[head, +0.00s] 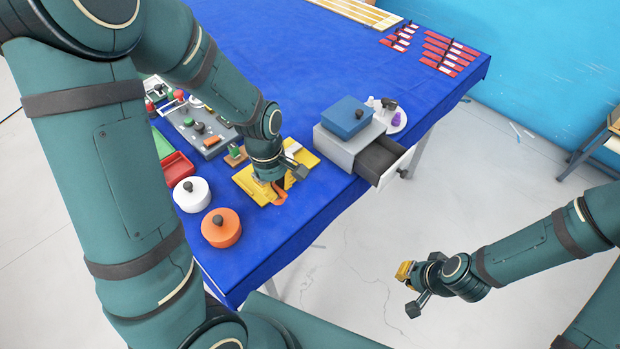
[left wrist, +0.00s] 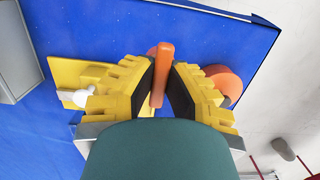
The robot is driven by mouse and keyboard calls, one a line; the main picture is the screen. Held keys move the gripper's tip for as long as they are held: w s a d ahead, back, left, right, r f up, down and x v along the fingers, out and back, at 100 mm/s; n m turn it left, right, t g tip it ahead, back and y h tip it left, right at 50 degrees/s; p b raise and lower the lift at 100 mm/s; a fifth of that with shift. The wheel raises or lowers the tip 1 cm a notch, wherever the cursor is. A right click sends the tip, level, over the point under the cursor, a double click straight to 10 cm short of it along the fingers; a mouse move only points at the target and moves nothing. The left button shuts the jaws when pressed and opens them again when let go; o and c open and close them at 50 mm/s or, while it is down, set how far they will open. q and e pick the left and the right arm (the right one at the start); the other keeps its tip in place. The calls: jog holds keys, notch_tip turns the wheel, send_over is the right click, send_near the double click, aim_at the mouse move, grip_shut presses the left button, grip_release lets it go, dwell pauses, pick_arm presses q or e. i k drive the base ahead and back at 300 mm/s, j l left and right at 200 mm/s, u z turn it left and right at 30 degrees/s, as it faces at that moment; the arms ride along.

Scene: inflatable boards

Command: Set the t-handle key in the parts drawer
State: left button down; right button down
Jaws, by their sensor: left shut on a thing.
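The orange t-handle key (head: 279,198) is at my left gripper (head: 277,186), low over the yellow tray (head: 250,187) on the blue table. In the left wrist view its orange bar (left wrist: 162,72) stands between the two dark finger pads, and the gripper (left wrist: 162,88) is shut on it. The rest of the key is hidden, and I cannot tell whether it touches the tray. The parts drawer (head: 399,169) is pulled open from a grey cabinet (head: 345,147), right of the gripper. My right gripper (head: 408,280) hangs over the floor, away from the table; its opening is unclear.
A white plate (head: 396,122) with small pieces is behind the drawer. A white pot (head: 192,195) and an orange pot (head: 221,228) stand front left. Table between tray and cabinet is mostly clear.

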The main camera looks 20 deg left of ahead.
aim_at(381, 165)
jog(key=i+l, duration=0.85)
jog(key=l, duration=0.15)
